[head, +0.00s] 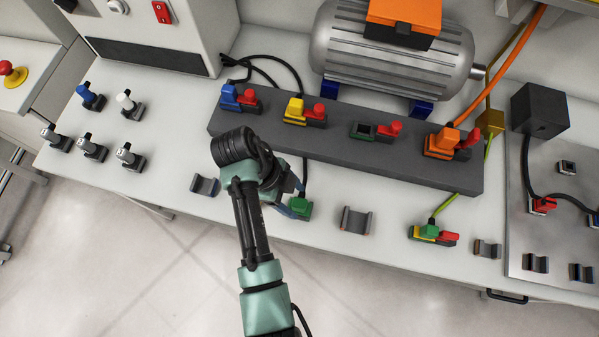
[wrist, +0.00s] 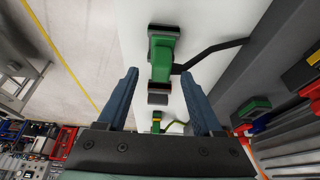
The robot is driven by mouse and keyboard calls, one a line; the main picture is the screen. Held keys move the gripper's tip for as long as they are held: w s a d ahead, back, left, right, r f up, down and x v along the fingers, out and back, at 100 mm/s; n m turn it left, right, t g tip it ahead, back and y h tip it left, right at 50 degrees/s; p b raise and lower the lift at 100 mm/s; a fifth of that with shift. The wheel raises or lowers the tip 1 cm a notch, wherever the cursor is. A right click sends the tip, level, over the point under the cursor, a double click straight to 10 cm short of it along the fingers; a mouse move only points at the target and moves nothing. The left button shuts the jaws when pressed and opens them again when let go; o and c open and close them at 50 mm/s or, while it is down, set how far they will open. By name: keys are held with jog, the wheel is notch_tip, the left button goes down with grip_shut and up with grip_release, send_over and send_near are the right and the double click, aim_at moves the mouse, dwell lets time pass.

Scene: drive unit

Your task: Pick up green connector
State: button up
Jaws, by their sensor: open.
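The green connector (head: 300,207) with a black cable stands near the table's front edge, partly hidden by my gripper (head: 288,200) in the head view. In the wrist view the green connector (wrist: 161,58) lies ahead of and between the fingertips, its black cable leading right. Dark metal holder parts show at its two ends. My gripper (wrist: 160,80) is open, one blue finger on each side. No finger visibly touches the connector. A second green connector (head: 429,231), with a yellow-green cable, sits beside a red lever farther right.
The dark grey block (head: 335,146) behind holds blue, yellow and orange connectors and a dark, empty-looking socket (head: 364,130), each beside a red lever. Empty holders (head: 355,220) stand on either side of my gripper. A finned motor (head: 390,65) stands behind the block.

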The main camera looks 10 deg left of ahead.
aim_at(298, 202)
jog(key=shift+p+x, duration=0.4)
jog(key=shift+x, duration=1.55)
jog(key=shift+c, duration=0.3)
grip_shut()
